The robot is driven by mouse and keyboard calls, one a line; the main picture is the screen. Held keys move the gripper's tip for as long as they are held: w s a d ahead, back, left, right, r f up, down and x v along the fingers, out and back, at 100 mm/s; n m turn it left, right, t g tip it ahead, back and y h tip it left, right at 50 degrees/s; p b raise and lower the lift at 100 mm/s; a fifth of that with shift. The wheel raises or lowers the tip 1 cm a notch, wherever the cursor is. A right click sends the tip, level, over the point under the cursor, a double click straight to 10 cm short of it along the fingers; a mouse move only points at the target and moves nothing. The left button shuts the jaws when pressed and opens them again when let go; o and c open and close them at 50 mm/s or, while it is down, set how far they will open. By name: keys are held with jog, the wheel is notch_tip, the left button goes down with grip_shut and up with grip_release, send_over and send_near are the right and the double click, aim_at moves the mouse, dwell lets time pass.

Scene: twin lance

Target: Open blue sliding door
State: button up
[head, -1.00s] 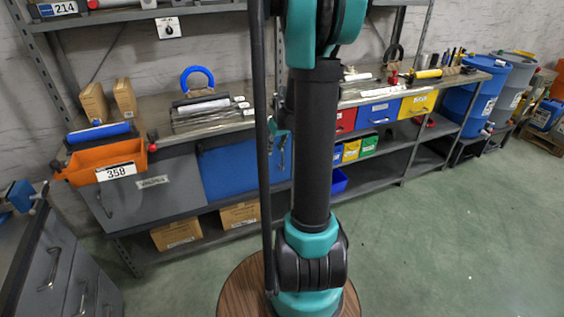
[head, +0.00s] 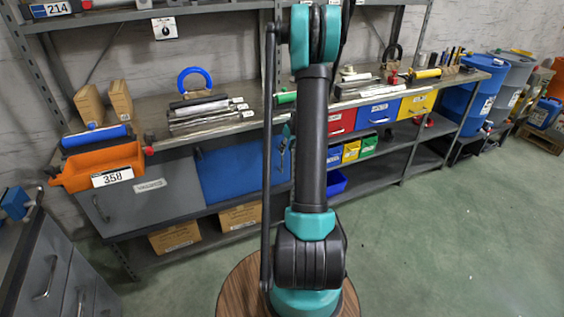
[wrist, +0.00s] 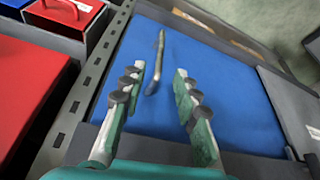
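The blue sliding door (head: 228,172) is in the cabinet under the workbench, right of a grey door. It fills most of the wrist view (wrist: 235,105). Its dark bar handle (wrist: 154,70) stands out near the door's edge beside the grey frame. My gripper (wrist: 159,72) is open, with its two teal fingers with dark pads pointing at the door. The handle shows between and just beyond the fingertips; I cannot tell whether they touch it. In the head view my arm hides most of the gripper.
The grey door (head: 135,195) bears a label. An orange bin (head: 100,167) sits on the bench's left end. Red, blue and yellow drawers (head: 380,112) are right of my arm. A grey drawer cabinet (head: 55,275) stands at lower left. The green floor at right is clear.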

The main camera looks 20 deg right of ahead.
jog(key=x, duration=1)
jog(key=shift+w+f, duration=0.1)
jog(key=shift+f, duration=0.05)
jog(key=shift+c, duration=0.4)
grip_shut()
